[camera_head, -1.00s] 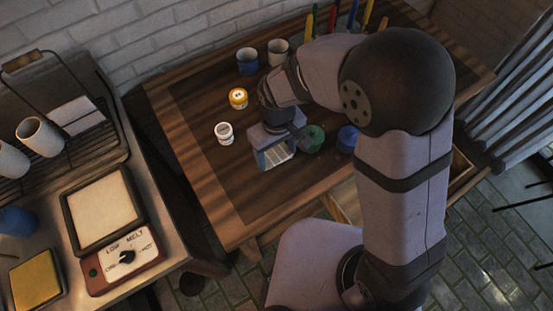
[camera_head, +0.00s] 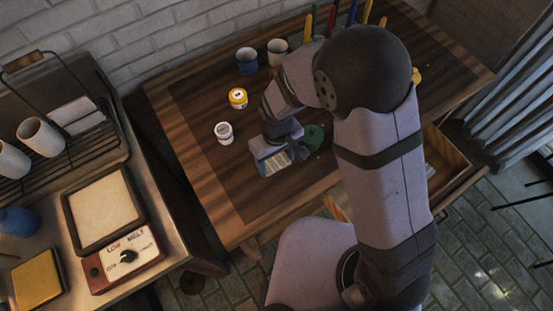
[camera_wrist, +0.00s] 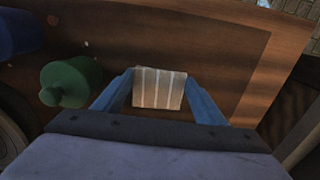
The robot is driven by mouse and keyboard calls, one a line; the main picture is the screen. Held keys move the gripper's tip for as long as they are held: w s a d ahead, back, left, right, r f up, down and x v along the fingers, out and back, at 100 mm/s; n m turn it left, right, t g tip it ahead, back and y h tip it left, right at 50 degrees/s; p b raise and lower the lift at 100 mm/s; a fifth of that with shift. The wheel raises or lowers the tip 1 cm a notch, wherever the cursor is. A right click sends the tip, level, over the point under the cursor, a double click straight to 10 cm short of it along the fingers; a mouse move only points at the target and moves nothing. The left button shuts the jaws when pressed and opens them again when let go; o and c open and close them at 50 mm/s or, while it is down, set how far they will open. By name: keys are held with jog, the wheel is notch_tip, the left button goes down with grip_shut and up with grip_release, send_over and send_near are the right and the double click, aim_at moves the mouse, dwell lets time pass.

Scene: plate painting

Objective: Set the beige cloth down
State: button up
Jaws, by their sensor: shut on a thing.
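The beige cloth (camera_wrist: 158,88) has pale stripes and sits between the two blue fingers of my gripper (camera_wrist: 159,78) in the wrist view. My gripper is shut on it. In the head view the cloth (camera_head: 277,164) shows below my gripper (camera_head: 272,160), low over the front part of the wooden table (camera_head: 215,185). I cannot tell whether the cloth touches the tabletop.
A green jar (camera_head: 314,137) stands close right of my gripper. A white jar (camera_head: 224,132) and yellow jar (camera_head: 238,98) stand to the left. Blue (camera_head: 246,60) and beige (camera_head: 277,51) cups are behind. An open drawer (camera_head: 447,160) is at right. The front-left tabletop is clear.

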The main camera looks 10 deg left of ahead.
aim_at(277, 165)
jog(key=shift+f, duration=0.15)
jog(key=o, duration=1.1)
jog(key=shift+c, duration=0.2)
notch_tip(277, 165, up, 12)
jog(key=b, duration=0.1)
jog(key=shift+r, duration=0.2)
jog(key=shift+d, duration=0.1)
jog(key=s+d+f+m, duration=0.1)
jog(key=d+m, duration=0.3)
jog(key=d, duration=0.7)
jog(key=s+d+f+m, duration=0.1)
jog(key=s+d+m, duration=0.3)
jog(key=d, duration=0.8)
jog(key=shift+d+m, duration=0.3)
jog(key=shift+m, duration=0.2)
